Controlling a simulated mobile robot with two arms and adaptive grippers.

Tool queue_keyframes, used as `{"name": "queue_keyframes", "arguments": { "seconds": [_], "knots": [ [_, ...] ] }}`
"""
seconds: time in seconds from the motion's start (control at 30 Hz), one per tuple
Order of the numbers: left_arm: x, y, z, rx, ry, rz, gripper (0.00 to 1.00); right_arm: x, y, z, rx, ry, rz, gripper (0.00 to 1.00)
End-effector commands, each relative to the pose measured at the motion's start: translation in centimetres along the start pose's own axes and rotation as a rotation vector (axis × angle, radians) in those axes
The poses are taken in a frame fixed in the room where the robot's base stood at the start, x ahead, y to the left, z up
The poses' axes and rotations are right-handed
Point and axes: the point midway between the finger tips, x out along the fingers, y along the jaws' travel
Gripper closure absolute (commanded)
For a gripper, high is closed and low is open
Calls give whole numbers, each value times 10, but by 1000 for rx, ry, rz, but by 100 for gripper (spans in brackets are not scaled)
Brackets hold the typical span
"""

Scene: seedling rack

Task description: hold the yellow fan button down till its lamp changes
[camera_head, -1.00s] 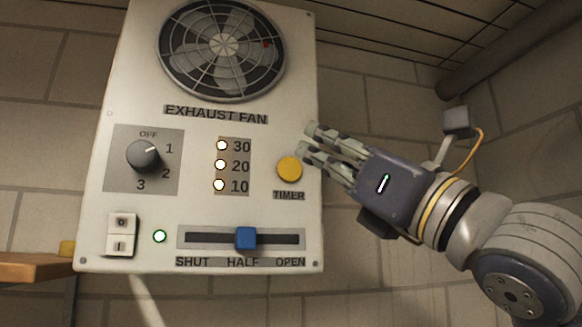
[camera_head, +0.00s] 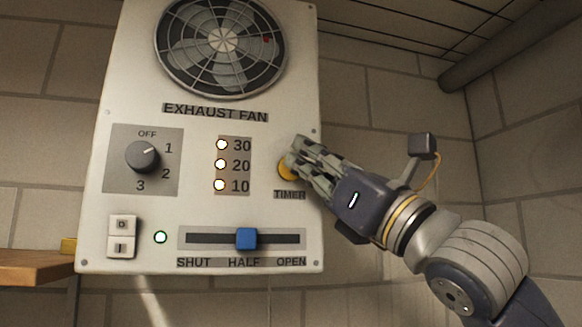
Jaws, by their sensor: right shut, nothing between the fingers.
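The yellow button (camera_head: 284,171), labelled TIMER, is on the right of the white EXHAUST FAN panel (camera_head: 205,285). Only its left part shows; my right gripper covers the rest. My right gripper (camera_head: 297,158) is shut and empty, with its fingertips over the button. I cannot tell whether they touch it or press it in. Beside it, the lamps 30 (camera_head: 221,145), 20 (camera_head: 221,165) and 10 (camera_head: 220,185) are all lit pale white-yellow. A small green lamp (camera_head: 161,237) is lit at the lower left. My left gripper is not in view.
The panel carries a round fan grille (camera_head: 220,40), a grey dial (camera_head: 142,156), a white rocker switch (camera_head: 121,237) and a blue slider (camera_head: 246,238) at HALF. A wooden shelf (camera_head: 35,265) is at the lower left.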

Motion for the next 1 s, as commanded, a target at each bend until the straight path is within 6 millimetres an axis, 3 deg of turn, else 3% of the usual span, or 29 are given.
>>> {"name": "queue_keyframes", "arguments": {
  "seconds": [0.2, 1.0],
  "knots": [
    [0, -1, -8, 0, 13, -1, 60, 0, 0, 0, 0, 0, 0, 100],
    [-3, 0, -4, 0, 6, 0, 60, 2, -1, 0, 0, 0, 0, 100]
  ]
}}
